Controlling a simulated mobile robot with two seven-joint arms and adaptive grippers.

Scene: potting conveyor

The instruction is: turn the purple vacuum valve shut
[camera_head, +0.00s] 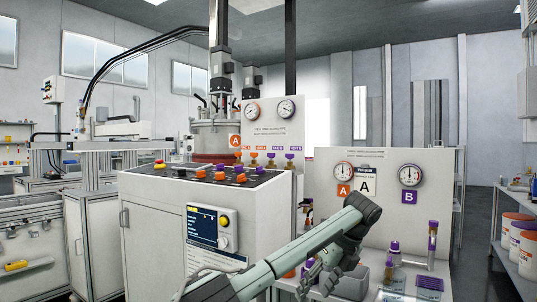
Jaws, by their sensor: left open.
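Several purple parts are in view, and I cannot tell for certain which one is the vacuum valve. A small purple valve handle (289,156) is at the right of the valve row on the rear gauge panel, beside orange ones. A purple-topped fitting (395,246) stands before the nearer gauge panel, right of my left arm. My left gripper (309,278) is open, low in front of that panel, left of and apart from this fitting. Its fingers are small and partly hidden by my forearm. My right gripper is not in view.
The nearer gauge panel (420,182) carries two gauges and a purple B label (409,197). A white control cabinet (153,230) is left of my arm. Buckets (519,240) stand on a shelf at far right.

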